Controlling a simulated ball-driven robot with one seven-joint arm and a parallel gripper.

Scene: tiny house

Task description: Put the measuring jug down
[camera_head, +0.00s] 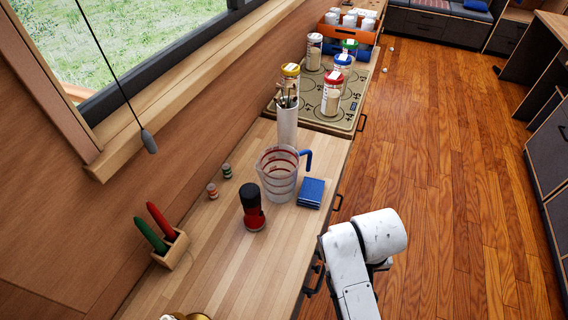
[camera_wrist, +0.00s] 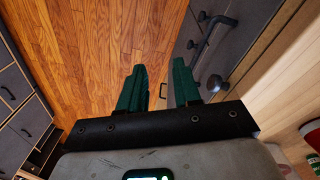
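The measuring jug (camera_head: 279,174) is clear with red markings and a blue handle. It stands upright on the wooden counter (camera_head: 285,249), with a blue block-like item beside it on the right. In the wrist view my gripper (camera_wrist: 159,72) shows two green fingers spread apart with nothing between them. The fingers point past the floor and dark drawer fronts, and the jug is not seen there. In the head view my white arm is off the counter's right edge, apart from the jug, and hides the fingers.
A red and black container (camera_head: 252,207) stands close at the jug's left front. The blue block (camera_head: 311,193) and a white cup of brushes (camera_head: 287,122) are near it. Several jars stand on a patterned board (camera_head: 343,108) behind.

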